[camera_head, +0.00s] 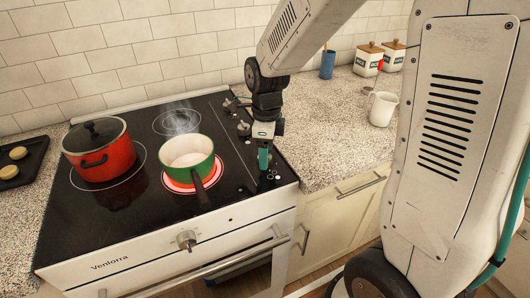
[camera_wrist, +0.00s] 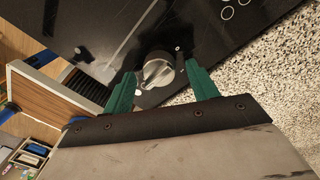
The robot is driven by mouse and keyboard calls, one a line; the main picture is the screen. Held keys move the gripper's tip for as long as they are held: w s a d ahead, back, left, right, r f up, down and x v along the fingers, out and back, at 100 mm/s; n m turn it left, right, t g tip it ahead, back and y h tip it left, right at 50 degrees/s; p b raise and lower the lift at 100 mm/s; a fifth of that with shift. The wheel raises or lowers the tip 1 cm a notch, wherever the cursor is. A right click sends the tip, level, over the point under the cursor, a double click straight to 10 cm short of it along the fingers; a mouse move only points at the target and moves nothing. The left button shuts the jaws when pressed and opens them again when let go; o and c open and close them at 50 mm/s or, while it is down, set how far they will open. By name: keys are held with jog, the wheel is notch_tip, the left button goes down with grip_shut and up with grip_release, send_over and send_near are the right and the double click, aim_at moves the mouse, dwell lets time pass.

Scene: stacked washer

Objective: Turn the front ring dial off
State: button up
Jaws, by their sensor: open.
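My gripper (camera_head: 264,158) points down over the right front corner of the black cooktop (camera_head: 105,205). In the wrist view its green fingers (camera_wrist: 160,72) are open on either side of a round silver dial (camera_wrist: 157,68) with a raised grip bar. I cannot tell whether they touch it. In the head view my gripper largely hides this dial. The front ring (camera_head: 171,186) glows red under a green pot (camera_head: 187,157) with a dark handle. More dials (camera_head: 243,128) stand farther back along the cooktop's right edge.
A red lidded pot (camera_head: 100,152) stands on the left ring. Faint vapour rises over the back ring (camera_head: 177,122). Another knob (camera_head: 186,240) is on the oven front. A speckled counter (camera_head: 325,120) on the right holds a white mug (camera_head: 382,108), canisters (camera_head: 368,60) and a blue cup (camera_head: 327,65).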

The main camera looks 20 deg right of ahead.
jog(key=shift+f, duration=0.25)
jog(key=shift+c, duration=0.3)
jog(key=c, duration=0.9)
jog(key=shift+c, duration=0.2)
